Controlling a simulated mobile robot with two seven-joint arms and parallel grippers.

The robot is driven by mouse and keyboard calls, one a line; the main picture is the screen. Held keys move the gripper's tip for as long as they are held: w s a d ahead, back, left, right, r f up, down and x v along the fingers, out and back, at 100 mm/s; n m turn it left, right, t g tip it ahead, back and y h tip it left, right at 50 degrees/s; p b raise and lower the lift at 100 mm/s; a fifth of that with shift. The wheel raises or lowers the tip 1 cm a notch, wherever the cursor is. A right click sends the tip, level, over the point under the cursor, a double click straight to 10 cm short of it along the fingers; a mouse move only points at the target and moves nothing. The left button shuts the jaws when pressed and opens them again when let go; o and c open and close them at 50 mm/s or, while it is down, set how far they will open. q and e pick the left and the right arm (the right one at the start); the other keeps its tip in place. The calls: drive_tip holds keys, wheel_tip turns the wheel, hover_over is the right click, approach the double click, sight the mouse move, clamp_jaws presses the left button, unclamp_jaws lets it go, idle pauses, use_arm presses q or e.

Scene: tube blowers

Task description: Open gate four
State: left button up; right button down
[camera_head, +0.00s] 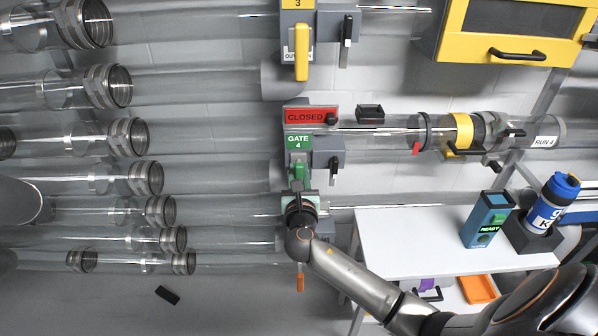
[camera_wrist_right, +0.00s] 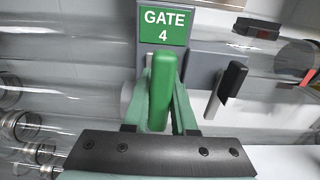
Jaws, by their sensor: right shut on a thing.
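Gate four has a green "GATE 4" label (camera_head: 299,142), also large in the wrist view (camera_wrist_right: 164,27). A red "CLOSED" sign (camera_head: 306,116) sits directly above it in the head view. Below the label is the upright green gate handle (camera_wrist_right: 163,85), partly hidden by my gripper in the head view. My right gripper (camera_head: 300,186) is shut on this handle, with its green fingers on either side of it. A grey box with a black-and-white lever (camera_head: 334,168) is just right of the gate; the lever also shows in the wrist view (camera_wrist_right: 231,80). My left gripper is not in view.
A clear tube marked "RUN 4" (camera_head: 545,141) runs right from the gate. Gate 3's yellow handle (camera_head: 302,52) is above. A white table (camera_head: 400,235) holds a blue device reading "READY" (camera_head: 487,220) and a blue bottle (camera_head: 553,203). Several metal-ended tubes line the left.

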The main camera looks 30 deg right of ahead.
drive_tip(key=shift+s, duration=0.1)
use_arm(q)
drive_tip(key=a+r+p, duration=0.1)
drive_tip(key=p, duration=0.1)
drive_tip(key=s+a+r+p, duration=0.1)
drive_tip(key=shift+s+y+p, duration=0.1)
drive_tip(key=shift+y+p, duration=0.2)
drive_tip(key=shift+p, duration=0.05)
use_arm(e)
drive_tip(key=v, duration=0.8)
drive_tip(key=shift+s+a, duration=0.3)
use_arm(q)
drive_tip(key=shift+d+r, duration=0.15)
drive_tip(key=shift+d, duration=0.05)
use_arm(e)
drive_tip(key=c, duration=0.7)
unclamp_jaws()
